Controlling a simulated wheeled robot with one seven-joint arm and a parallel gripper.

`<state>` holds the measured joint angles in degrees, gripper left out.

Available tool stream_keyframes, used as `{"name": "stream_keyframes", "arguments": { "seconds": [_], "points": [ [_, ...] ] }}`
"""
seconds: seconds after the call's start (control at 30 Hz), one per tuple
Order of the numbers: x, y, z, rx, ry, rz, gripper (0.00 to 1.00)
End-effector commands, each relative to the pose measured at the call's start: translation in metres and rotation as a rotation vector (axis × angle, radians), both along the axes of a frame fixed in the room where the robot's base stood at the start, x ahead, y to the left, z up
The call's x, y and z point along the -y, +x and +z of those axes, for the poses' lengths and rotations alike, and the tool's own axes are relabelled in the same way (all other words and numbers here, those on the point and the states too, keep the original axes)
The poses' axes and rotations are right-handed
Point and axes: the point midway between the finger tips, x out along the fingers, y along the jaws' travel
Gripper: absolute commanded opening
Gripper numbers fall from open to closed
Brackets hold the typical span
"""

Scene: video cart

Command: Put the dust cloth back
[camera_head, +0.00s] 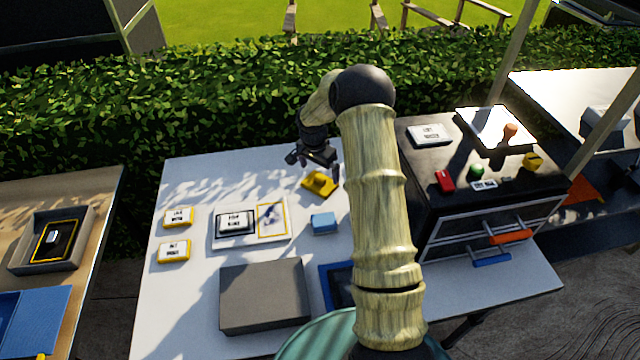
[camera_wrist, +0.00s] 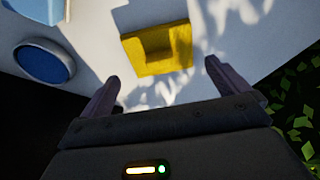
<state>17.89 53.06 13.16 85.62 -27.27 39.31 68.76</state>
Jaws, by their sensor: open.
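No thing in view is plainly marked as the dust cloth. A light blue folded-looking block (camera_head: 323,223) lies on the white table and may be the cloth; a light blue piece (camera_wrist: 40,10) shows at the wrist view's top left corner. A yellow piece with a raised block (camera_head: 320,184) lies on the table near its back edge; it also shows in the wrist view (camera_wrist: 155,57). My gripper (camera_head: 314,168) is above and just behind the yellow piece. In the wrist view my gripper (camera_wrist: 162,72) is open, with nothing between its fingers.
The white table (camera_head: 190,325) also holds a grey box (camera_head: 264,296), a tray with cards (camera_head: 222,243) and two yellow-edged labels (camera_head: 178,217). A round blue thing (camera_wrist: 45,62) shows in the wrist view. A black drawer cabinet (camera_head: 480,215) stands right, small items on top. A hedge (camera_head: 200,110) runs behind.

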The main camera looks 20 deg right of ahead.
Motion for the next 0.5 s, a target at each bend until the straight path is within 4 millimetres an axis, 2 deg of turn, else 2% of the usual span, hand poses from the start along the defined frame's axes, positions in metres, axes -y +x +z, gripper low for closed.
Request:
{"name": "stream_keyframes", "arguments": {
  "seconds": [0.3, 0.5],
  "points": [
    [0.002, 0.002, -0.041, -0.004, 0.001, 0.002, 1.00],
    [0.003, 0.003, -0.049, 0.000, 0.000, 0.002, 1.00]
  ]
}}
